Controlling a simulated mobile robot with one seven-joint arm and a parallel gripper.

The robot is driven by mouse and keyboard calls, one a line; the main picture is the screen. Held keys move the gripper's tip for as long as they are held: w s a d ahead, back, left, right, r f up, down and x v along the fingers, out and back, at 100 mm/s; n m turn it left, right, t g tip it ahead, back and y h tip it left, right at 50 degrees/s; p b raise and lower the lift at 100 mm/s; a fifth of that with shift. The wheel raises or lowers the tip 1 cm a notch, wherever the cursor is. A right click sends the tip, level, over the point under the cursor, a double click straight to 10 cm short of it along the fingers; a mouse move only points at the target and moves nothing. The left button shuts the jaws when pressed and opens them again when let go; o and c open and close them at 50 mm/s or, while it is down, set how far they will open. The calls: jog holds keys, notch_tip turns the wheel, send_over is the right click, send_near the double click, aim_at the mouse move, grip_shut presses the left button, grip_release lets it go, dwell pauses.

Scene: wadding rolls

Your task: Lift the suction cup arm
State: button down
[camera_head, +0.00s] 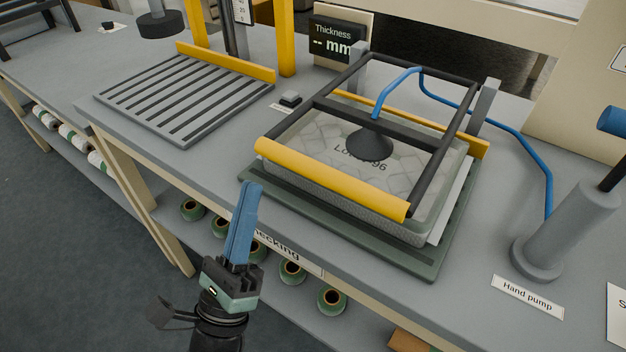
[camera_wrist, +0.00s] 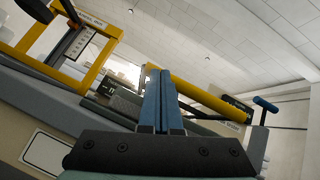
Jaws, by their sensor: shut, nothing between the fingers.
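The suction cup arm (camera_head: 368,131) is a dark frame with a yellow front bar (camera_head: 330,180) and a dark suction cup (camera_head: 369,145) fed by a blue hose. It is lowered over a pale quilted wadding block (camera_head: 300,140) labelled "Lot", on a green base. The cup appears to rest on the block's top. My gripper (camera_head: 249,185) is in front of the table edge, left of and apart from the yellow bar, with its blue fingers together and empty. In the wrist view the shut fingers (camera_wrist: 158,78) point toward the yellow bar (camera_wrist: 190,93).
A slatted platform (camera_head: 185,100) with a yellow frame stands to the left. A thickness display (camera_head: 335,42) is behind. A hand pump (camera_head: 565,225) stands on the right, joined to the blue hose. Green rolls (camera_head: 292,271) lie on the shelf under the table. Open floor lies at left.

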aim_at(311, 241)
jog(key=s+d+f+m+g+h+p, duration=0.2)
jog(key=s+d+f+m+g+h, duration=0.1)
jog(key=s+f+m, duration=0.4)
notch_tip(311, 241, down, 3)
jog(key=shift+s+d+r+m+g+h, duration=0.1)
jog(key=shift+s+d+m+g+h, duration=0.1)
jog(key=shift+s+m+g+h, duration=0.35)
jog(key=shift+w+m+h, duration=0.2)
jog(key=shift+m+h, duration=0.05)
jog(key=p+x, duration=0.2)
jog(key=x, duration=0.8)
jog(key=shift+d+r+p, duration=0.1)
jog(key=shift+r+p, duration=0.15)
jog(key=shift+p, duration=0.15)
jog(key=shift+w+r+p, duration=0.2)
jog(key=shift+r+p, duration=0.4)
jog(key=shift+r, duration=0.65)
jog(key=shift+w+d+r, duration=0.1)
jog(key=shift+d+r, duration=0.05)
jog(key=shift+r, duration=0.35)
